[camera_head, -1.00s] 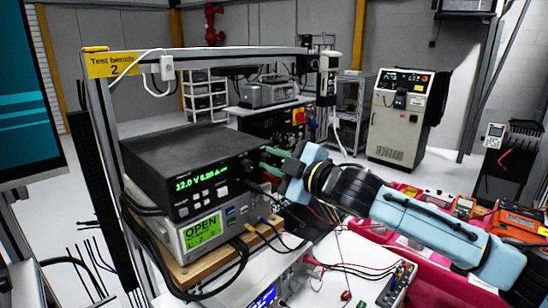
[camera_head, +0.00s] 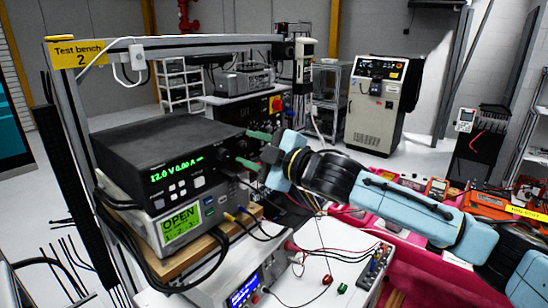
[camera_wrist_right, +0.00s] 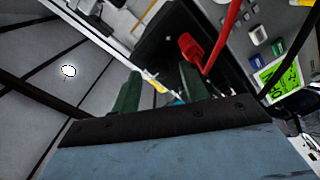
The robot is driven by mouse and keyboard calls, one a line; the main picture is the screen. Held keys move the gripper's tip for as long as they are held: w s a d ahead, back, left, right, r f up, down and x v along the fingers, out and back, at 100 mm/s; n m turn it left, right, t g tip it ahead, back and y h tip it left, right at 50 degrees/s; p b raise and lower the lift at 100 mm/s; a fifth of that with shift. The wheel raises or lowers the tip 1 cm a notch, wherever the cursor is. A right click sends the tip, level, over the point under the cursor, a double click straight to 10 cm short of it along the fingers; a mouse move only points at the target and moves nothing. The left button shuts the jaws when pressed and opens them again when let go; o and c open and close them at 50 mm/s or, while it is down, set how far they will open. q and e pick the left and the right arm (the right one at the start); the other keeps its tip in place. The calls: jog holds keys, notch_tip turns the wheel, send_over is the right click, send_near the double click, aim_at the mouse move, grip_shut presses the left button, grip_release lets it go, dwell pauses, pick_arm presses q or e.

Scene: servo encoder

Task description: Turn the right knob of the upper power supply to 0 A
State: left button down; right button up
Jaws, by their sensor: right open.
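The upper power supply (camera_head: 150,148) is a black box at the left of the head view. Its green display (camera_head: 176,168) seems to read 12.0 V and 0.00 A, but the digits are small. The right knob is at the right end of its front panel, by my right gripper, and I cannot make it out clearly. My right gripper (camera_head: 250,148) is open, its two green fingers pointing at that panel end. In the right wrist view the fingers (camera_wrist_right: 160,90) stand apart with nothing clearly between them. I cannot tell whether they touch the knob. My left gripper is not in view.
A grey instrument (camera_head: 181,222) with a green OPEN display sits under the supply on a wooden board (camera_head: 190,257). Black cables hang in front. A red lead (camera_wrist_right: 192,50) runs close to the fingers in the wrist view. A metal frame post (camera_head: 70,130) stands left.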

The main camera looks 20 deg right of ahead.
jog(key=b+v, duration=0.3)
jog(key=v, duration=0.9)
jog(key=shift+s+d, duration=0.15)
jog(key=shift+s, duration=0.15)
